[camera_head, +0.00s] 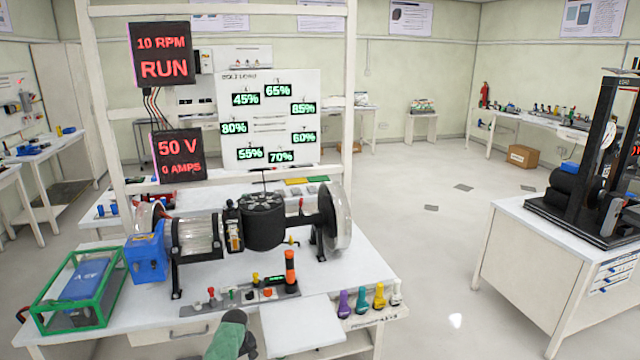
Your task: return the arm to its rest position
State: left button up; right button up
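The white bench (350,268) carries a motor rig with a black cylinder (263,222), a clear disc (338,215) and a blue block (146,258) in line. A small control panel (240,300) with an upright orange-topped lever (290,268) sits at the bench's front.
A green-framed box (112,297) stands at the bench's left end. Several coloured handles (361,300) line its front right edge. Red displays (163,55) read 10 RPM RUN, 50 V and 0 AMPS. A second bench (535,245) stands right, with open floor (440,230) between.

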pick_arm(q)
jog(key=s+d+f+m+b, duration=0.2)
jog(key=s+f+m, duration=0.1)
jog(key=s+f, duration=1.35)
jog(key=s+d+f+m+b, duration=0.1)
jog(key=s+f, duration=0.5)
jog(key=s, duration=0.8)
jog(key=s+d+f+m+t+b, duration=0.1)
jog(key=s+f, duration=0.5)
jog(key=s, duration=0.8)
jog(key=s+d+f+m+b, duration=0.1)
jog(key=s+d+f+m, duration=0.2)
jog(key=s+f, duration=0.4)
jog(key=s+m, duration=0.1)
jog(key=s, duration=0.7)
jog(key=shift+d+h, duration=0.2)
jog(key=shift+h, duration=0.1)
pick_arm(e)
jog(key=w+a+r, duration=0.3)
jog(key=w+r, duration=0.4)
jog(key=shift+w+a, duration=0.2)
jog(key=shift+w, duration=0.15)
pick_arm(q)
jog(key=shift+f, duration=0.1)
pick_arm(e)
jog(key=shift+w, duration=0.1)
